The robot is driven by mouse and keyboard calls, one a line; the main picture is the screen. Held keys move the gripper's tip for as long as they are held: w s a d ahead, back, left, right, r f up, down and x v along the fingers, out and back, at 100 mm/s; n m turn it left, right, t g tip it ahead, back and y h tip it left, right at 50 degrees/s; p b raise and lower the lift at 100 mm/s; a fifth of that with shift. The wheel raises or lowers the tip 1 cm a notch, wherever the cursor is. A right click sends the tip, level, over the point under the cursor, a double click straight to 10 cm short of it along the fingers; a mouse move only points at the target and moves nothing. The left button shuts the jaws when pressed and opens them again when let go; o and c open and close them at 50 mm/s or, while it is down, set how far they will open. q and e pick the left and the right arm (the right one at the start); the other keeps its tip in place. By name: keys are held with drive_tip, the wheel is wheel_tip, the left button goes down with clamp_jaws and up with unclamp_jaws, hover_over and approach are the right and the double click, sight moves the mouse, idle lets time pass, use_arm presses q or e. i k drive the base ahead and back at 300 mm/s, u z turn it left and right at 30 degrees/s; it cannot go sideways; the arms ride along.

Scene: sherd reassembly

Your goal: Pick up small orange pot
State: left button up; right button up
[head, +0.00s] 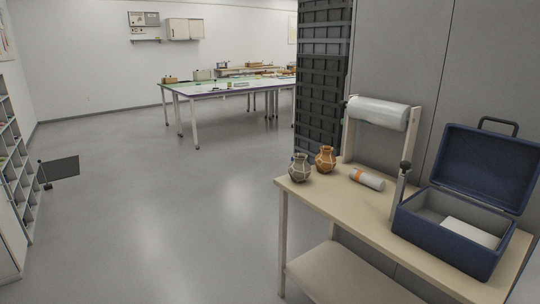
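The small orange pot (326,159) stands upright on the wooden bench (356,201) at the right, near the bench's left end. Pale crack-like lines run over its surface. A grey pot (300,167) of similar shape stands just to its left and a little nearer. Neither of my grippers shows in the head view.
A white roll on a stand (376,113), a white and orange tube (367,179) and an open blue case (452,238) are on the bench. Wide grey floor (190,210) is clear left of it. A long table (225,89) stands far back; shelves (14,155) line the left.

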sight(325, 161)
drive_tip(key=u, duration=0.85)
drive_tip(key=i, duration=2.6)
drive_tip(key=z, duration=1.1)
